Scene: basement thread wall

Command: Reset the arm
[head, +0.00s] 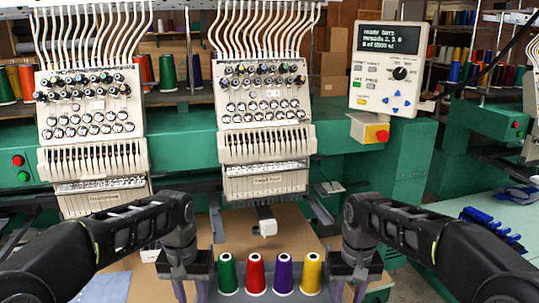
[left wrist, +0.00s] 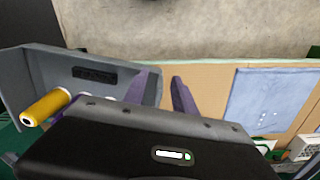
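My left gripper (head: 190,292) hangs at the lower left in the head view, beside the thread cones. Its purple fingers stand apart, and in the left wrist view (left wrist: 160,82) nothing shows between them. My right gripper (head: 350,292) hangs on the other side of the cones, its fingers also apart with nothing seen between them. Both arms are bent, with the grippers pointing down. The lower ends of the fingers are cut off by the head picture's edge.
Green (head: 228,275), red (head: 255,275), purple (head: 283,275) and yellow (head: 311,275) cones stand in a row between the grippers. A grey tray (left wrist: 30,75) is close to the left fingers. Blue cloth (left wrist: 270,98) lies nearby. Embroidery heads (head: 265,145) and a control panel (head: 388,75) stand behind.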

